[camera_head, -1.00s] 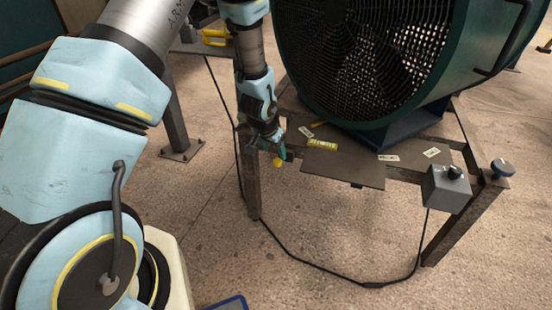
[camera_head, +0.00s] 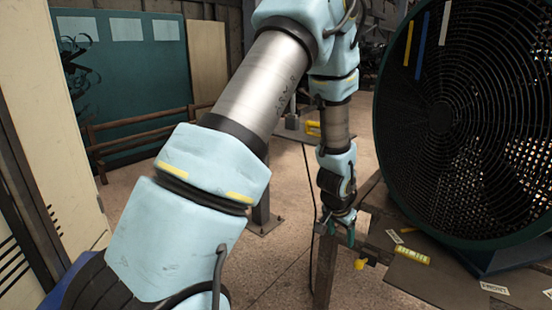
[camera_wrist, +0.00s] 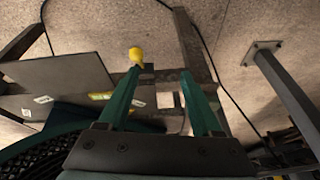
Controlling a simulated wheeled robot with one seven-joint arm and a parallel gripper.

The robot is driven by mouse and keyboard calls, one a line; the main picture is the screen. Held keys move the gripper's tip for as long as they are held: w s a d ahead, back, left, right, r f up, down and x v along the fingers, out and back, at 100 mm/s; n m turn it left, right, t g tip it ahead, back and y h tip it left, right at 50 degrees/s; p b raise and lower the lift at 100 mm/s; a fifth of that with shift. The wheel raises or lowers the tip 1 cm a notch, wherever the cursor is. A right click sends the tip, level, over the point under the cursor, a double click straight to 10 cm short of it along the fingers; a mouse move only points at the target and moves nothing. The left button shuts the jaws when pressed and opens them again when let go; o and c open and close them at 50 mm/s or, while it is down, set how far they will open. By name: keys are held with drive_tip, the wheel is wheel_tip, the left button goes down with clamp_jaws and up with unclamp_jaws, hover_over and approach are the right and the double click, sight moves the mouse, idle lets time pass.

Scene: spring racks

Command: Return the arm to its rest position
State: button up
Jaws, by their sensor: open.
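My arm, light blue and grey, reaches up and bends down on the right of the head view. My gripper (camera_head: 340,229) hangs by the near left corner of the metal stand (camera_head: 325,268). In the wrist view my gripper (camera_wrist: 161,73) has its two teal fingers apart, with nothing between them that I can see held. A yellow knob (camera_wrist: 136,54) appears just beyond the left fingertip. The same knob (camera_head: 360,264) shows below the gripper in the head view. I cannot tell whether the finger touches it.
A large round fan (camera_head: 445,115) sits on the stand, close right of my forearm. A yellow level (camera_head: 412,255) and paper labels lie on its top. A cable runs down by the stand's leg. A wooden rail (camera_head: 140,130) and teal board (camera_head: 130,75) stand behind left.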

drive_tip(key=a+r+n+y+p, duration=0.1)
drive_tip(key=a+r+n, duration=0.2)
drive_tip(key=a+r, duration=0.65)
drive_tip(key=s+a+r+n+p, duration=0.1)
drive_tip(key=s+a+r+n, duration=0.2)
drive_tip(key=a, duration=0.6)
drive_tip(key=s+a+r+n+g+y+p, duration=0.1)
drive_tip(key=s+a+r+n, duration=0.2)
drive_tip(key=s+a+r, duration=0.3)
drive_tip(key=a, duration=0.4)
drive_tip(key=shift+s+g, duration=0.25)
drive_tip(key=shift+g, duration=0.05)
